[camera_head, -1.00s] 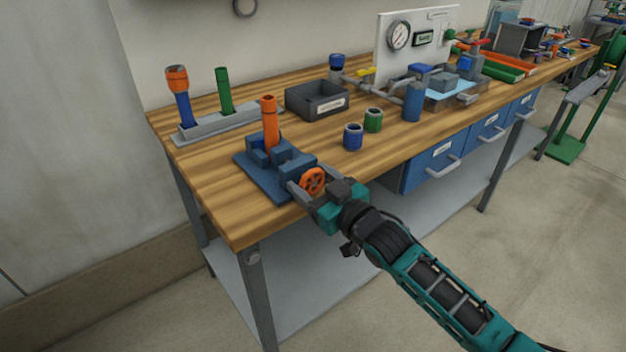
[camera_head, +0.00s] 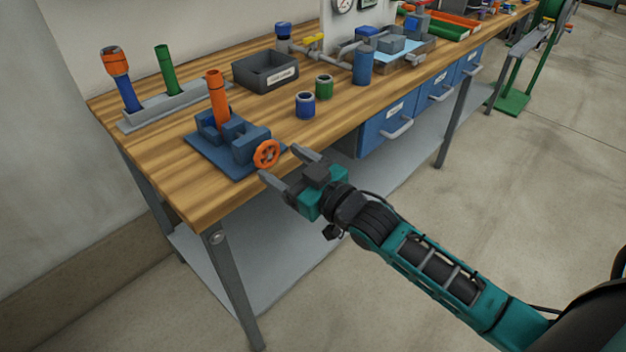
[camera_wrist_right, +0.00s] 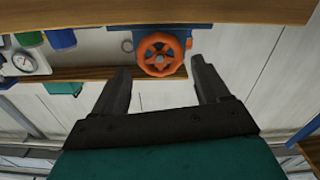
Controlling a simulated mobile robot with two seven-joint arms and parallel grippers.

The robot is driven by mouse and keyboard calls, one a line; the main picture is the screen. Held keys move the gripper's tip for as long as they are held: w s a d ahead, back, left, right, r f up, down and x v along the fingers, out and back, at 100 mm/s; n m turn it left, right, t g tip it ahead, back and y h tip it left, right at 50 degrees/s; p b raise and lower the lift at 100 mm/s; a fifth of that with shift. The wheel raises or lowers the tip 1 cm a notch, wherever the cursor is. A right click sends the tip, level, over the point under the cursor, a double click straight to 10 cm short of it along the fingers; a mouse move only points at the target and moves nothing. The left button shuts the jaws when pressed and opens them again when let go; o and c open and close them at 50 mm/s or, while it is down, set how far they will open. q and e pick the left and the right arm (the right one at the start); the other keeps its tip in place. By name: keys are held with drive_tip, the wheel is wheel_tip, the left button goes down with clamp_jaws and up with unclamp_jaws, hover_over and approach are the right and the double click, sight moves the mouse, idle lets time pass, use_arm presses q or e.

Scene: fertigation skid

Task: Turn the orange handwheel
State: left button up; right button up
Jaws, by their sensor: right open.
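The orange handwheel (camera_head: 267,154) is on the front of a blue vise-like fixture (camera_head: 222,150) near the bench's front edge. An orange tube (camera_head: 217,100) stands upright in the fixture. My right gripper (camera_head: 278,164) is open and empty, its two fingers pointing at the handwheel from the front. In the right wrist view the handwheel (camera_wrist_right: 160,54) shows beyond the fingertips, between the lines of the two fingers (camera_wrist_right: 160,72), with a gap left; the fingers do not touch it. My left gripper is in neither view.
A blue cup (camera_head: 305,105) and a green cup (camera_head: 324,87) stand right of the fixture. A grey bin (camera_head: 265,72) and a grey rack (camera_head: 180,103) with tubes are behind. The wooden bench's front edge (camera_head: 215,215) is close to my gripper. Blue drawers (camera_head: 388,128) hang below.

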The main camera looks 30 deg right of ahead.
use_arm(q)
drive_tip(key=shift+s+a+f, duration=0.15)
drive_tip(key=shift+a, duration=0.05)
use_arm(e)
drive_tip(key=v, duration=0.7)
drive_tip(key=shift+s, duration=0.25)
drive_tip(key=shift+d+r, duration=0.1)
use_arm(q)
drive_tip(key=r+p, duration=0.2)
drive_tip(key=p, duration=0.1)
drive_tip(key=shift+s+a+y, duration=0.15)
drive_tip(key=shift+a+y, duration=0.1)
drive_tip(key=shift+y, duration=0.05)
use_arm(e)
drive_tip(key=s+a+f+m+g+h, duration=0.1)
drive_tip(key=s+f+g+h, duration=0.1)
drive_tip(key=s+f, duration=0.4)
drive_tip(key=s+a+f+m+g+h, duration=0.1)
drive_tip(key=s+f+g, duration=0.3)
drive_tip(key=f, duration=0.7)
drive_tip(key=shift+s+a+f+m+h, duration=0.15)
drive_tip(key=shift+s+a+m+h, duration=0.2)
drive_tip(key=shift+s+m+h, duration=0.4)
